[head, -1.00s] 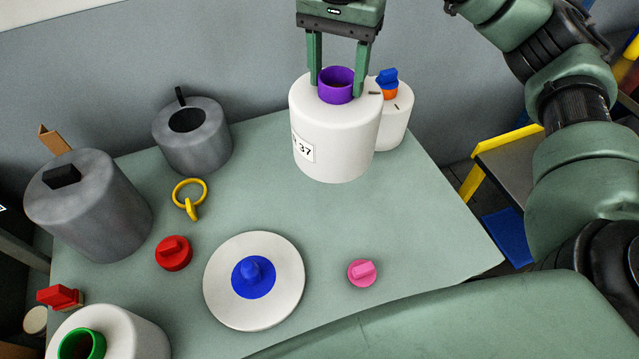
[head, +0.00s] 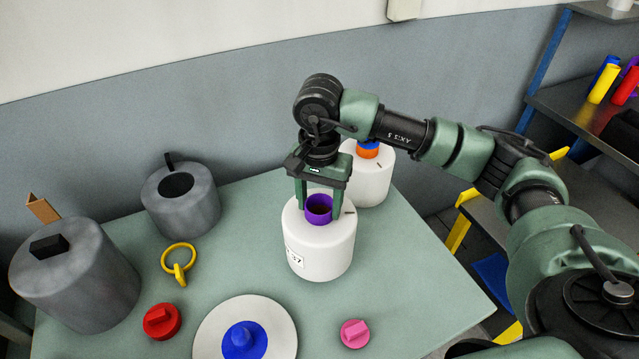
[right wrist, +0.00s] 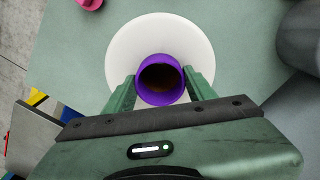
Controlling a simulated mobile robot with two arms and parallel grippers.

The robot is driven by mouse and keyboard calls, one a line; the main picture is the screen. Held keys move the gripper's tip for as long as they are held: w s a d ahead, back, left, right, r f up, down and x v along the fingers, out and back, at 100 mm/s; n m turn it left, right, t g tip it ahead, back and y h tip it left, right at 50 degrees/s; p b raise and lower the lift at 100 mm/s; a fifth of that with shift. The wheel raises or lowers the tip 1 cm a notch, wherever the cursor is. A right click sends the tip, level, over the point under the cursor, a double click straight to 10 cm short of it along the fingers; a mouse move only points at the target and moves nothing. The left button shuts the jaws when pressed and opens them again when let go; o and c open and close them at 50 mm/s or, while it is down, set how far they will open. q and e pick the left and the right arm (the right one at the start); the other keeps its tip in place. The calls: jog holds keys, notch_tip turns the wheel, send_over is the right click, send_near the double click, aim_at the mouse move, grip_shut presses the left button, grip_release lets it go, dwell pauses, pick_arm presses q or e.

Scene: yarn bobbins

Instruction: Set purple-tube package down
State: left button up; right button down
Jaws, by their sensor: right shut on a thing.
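The purple-tube package is a white yarn bobbin (head: 328,252) with a label ending in 7 and a purple tube (head: 319,214) at its top centre. It stands upright over the middle back of the table; I cannot tell whether its base fully touches. My right gripper (head: 319,204) is above it, shut on the purple tube, with one finger on each side. In the right wrist view the fingers flank the purple tube (right wrist: 160,98), and white yarn (right wrist: 140,35) surrounds it. My left gripper is not in view.
Behind it on the right is a white bobbin (head: 374,184) with an orange tube and blue plug. Grey cylinders (head: 205,207) stand left. A yellow ring (head: 180,262), red plug (head: 162,320), pink plug (head: 355,333) and blue-centred white bobbin (head: 281,335) lie around. The right table area (head: 425,270) is clear.

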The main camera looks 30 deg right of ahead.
notch_tip(320, 180, down, 4)
jog(key=shift+w+f+p, duration=0.1)
jog(key=shift+f+p, duration=0.05)
jog(key=shift+p, duration=0.45)
jog(key=shift+f, duration=0.15)
jog(key=c, duration=0.5)
grip_release()
